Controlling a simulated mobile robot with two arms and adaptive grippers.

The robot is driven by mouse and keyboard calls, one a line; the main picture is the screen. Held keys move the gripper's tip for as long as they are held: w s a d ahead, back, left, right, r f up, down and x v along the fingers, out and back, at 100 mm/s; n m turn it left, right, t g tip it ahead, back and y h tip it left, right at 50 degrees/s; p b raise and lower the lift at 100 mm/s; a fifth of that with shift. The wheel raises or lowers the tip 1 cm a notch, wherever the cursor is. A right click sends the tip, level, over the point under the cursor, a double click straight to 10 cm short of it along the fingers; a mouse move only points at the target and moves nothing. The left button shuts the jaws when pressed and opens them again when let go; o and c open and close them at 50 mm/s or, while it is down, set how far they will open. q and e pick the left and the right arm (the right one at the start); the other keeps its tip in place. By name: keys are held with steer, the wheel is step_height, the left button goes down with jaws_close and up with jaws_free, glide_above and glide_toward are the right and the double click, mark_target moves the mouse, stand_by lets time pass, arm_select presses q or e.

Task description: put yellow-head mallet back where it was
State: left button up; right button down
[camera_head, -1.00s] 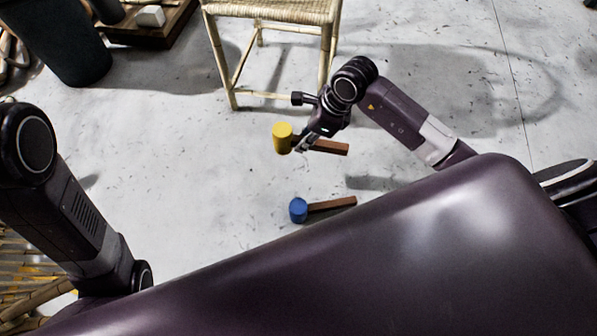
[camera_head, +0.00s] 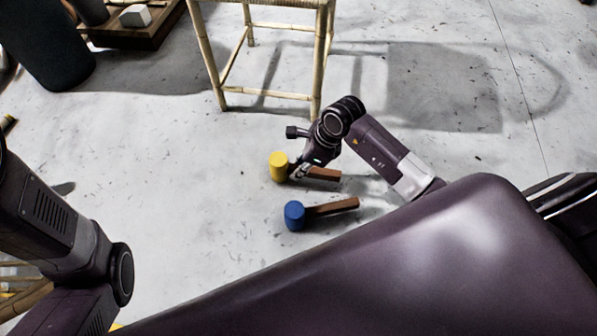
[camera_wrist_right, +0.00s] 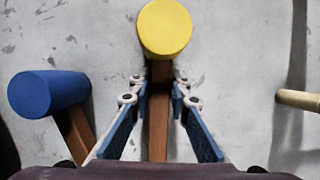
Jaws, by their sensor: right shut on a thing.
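The yellow-head mallet (camera_head: 279,166) has a yellow cylindrical head and a brown handle. My right gripper (camera_head: 297,173) is shut on its handle just behind the head, and the mallet is at or close above the floor; I cannot tell whether it touches. In the right wrist view the yellow head (camera_wrist_right: 164,28) is at the top, with the handle between the fingers of the right gripper (camera_wrist_right: 160,92). A blue-head mallet (camera_head: 295,215) lies on the floor nearer to me, its handle pointing right. It also shows at the left in the right wrist view (camera_wrist_right: 48,93). My left gripper is out of view.
A bamboo stool (camera_head: 231,63) with a woven seat stands behind the yellow mallet. A dark pot (camera_head: 45,45) and a wooden platform (camera_head: 150,32) with a white block are at the back left. The grey floor left of the mallets is clear.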

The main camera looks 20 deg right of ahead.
mark_target(314, 170)
steer(key=shift+w+f, duration=0.1)
steer(key=shift+f, duration=0.05)
steer(key=c, duration=1.8)
jaws_free()
steer(key=shift+f, duration=0.1)
steer(key=p+v, duration=0.7)
steer(key=v, duration=0.4)
steer(key=shift+d+r+p, duration=0.15)
steer(key=shift+r+p, duration=0.25)
steer(key=shift+r, duration=0.2)
